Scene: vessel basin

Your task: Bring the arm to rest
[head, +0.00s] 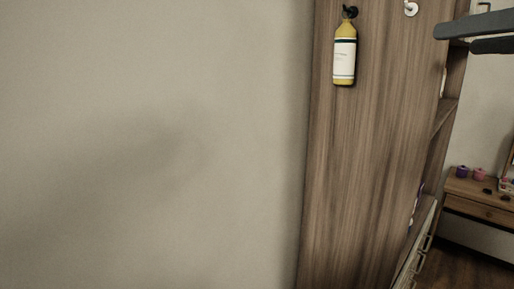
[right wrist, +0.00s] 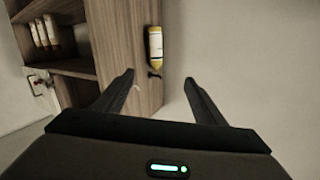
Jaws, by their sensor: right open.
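My right gripper (head: 456,38) reaches in at the top right edge of the head view. Its two dark fingers point left, in front of the shelf side of the wooden cabinet (head: 375,160). In the right wrist view the right gripper (right wrist: 159,79) has its fingers spread apart with nothing between the tips. A yellow bottle with a white label (head: 344,60) hangs from a black hook on the cabinet's side panel. It also shows beyond the fingers in the right wrist view (right wrist: 155,47), apart from them. My left gripper is not in view.
A white hook (head: 411,8) sits on the panel beside the bottle. A wooden table (head: 478,211) with small purple and pink items stands at the far right. Open shelves (right wrist: 58,68) hold several pale items. Bare wall (head: 150,140) fills the head view's left.

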